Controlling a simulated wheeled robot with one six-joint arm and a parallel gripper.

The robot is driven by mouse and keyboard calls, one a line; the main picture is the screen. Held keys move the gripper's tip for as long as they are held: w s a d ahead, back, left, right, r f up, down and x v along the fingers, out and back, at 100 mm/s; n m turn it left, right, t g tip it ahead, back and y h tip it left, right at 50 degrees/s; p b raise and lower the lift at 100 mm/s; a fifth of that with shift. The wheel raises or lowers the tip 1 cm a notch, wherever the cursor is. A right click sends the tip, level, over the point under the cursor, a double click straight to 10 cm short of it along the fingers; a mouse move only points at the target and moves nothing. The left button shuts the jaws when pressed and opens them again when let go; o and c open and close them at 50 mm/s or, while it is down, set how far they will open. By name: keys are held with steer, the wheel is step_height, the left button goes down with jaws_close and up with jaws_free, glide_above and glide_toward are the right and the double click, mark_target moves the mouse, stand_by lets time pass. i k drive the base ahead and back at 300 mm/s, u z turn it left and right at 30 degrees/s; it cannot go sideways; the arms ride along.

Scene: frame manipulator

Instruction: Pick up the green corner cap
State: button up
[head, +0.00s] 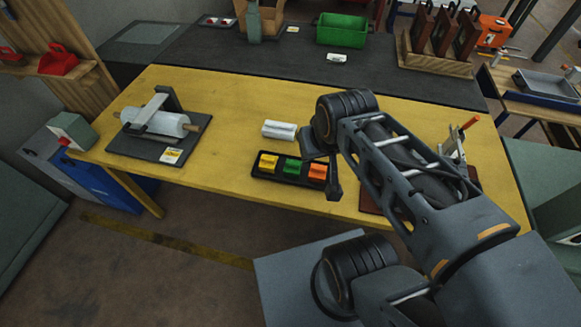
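The green corner cap (292,167) sits in the middle of a black tray (257,173) on the yellow table (226,127). A yellow cap (268,162) is to its left and an orange cap (317,172) to its right in the same tray. My gripper (327,186) hangs beside the right end of the tray, close to the orange cap in the picture. Its height above the table is hard to judge. Its fingers are seen from the side and partly overlap, so their opening is not clear.
A white roll-like object (279,130) lies just behind the tray. A roll holder on a dark base (134,144) stands at the left. A reddish-brown board with a clamp-like fixture (452,160) is at the right, partly behind my arm. The table between the roll holder and tray is clear.

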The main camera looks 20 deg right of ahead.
mark_target(292, 169)
steer(key=k, duration=0.5)
steer(key=u, duration=0.9)
steer(key=i, duration=0.7)
steer(key=z, duration=0.45)
